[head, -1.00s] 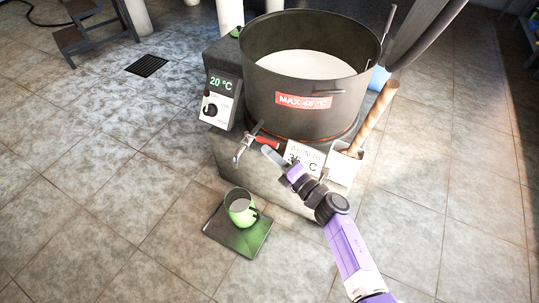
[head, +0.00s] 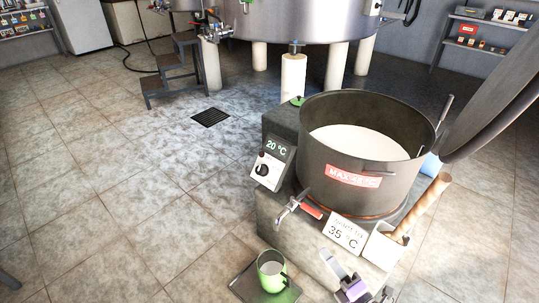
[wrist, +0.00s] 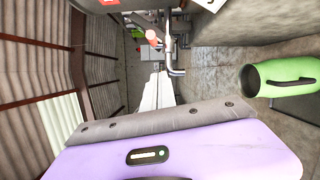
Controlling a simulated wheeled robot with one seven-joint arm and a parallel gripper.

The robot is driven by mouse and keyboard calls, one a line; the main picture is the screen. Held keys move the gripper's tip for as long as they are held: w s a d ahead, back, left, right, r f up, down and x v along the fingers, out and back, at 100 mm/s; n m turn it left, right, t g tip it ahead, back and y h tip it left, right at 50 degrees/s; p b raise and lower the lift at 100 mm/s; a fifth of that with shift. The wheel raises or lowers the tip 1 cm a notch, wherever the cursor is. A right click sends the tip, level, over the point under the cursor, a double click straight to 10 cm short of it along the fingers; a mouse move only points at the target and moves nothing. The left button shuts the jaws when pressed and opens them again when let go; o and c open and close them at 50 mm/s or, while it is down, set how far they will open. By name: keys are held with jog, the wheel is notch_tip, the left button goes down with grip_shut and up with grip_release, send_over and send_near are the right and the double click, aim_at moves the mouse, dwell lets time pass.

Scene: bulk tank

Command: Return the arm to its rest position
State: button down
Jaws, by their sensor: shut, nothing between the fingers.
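My gripper (head: 328,257) is at the lower edge of the head view, in front of the heated stand and below the 35 °C sign (head: 343,234). It is shut and empty. In the wrist view its pale fingers (wrist: 156,93) lie together beyond the purple housing. Most of my arm is out of the head view. The tap with a red handle (head: 311,211) is on the front of the dark pot (head: 345,205), apart from my fingers.
A green jug (head: 270,278) stands on a dark plate (head: 246,284) below the tap. A wooden-handled tool (head: 428,205) leans in a white holder (head: 385,249) at the stand's right. A control box (head: 270,163) reads 20 °C. Tiled floor (head: 130,200) at left is clear.

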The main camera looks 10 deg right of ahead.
jog(key=s+d+r+m+t+h, duration=0.2)
jog(key=s+d+r+m+h, duration=0.25)
jog(key=r+m, duration=0.45)
jog(key=s+a+r+m+g, duration=0.25)
jog(key=s+m, duration=0.25)
jog(key=s, duration=0.5)
jog(key=s+a+r+m+g, duration=0.1)
jog(key=s+a+r+m, duration=0.3)
jog(key=s, duration=0.5)
jog(key=s+a+r+m+g, duration=0.1)
jog(key=s+a+r+m, duration=0.15)
jog(key=s+m, duration=0.55)
notch_tip(320, 180, up, 26)
jog(key=s+n+p, duration=0.2)
jog(key=p, duration=2.4)
jog(key=shift+a+h+p, duration=0.2)
jog(key=shift+h+p, duration=0.15)
jog(key=shift+h, duration=0.1)
jog(key=shift+f, duration=0.1)
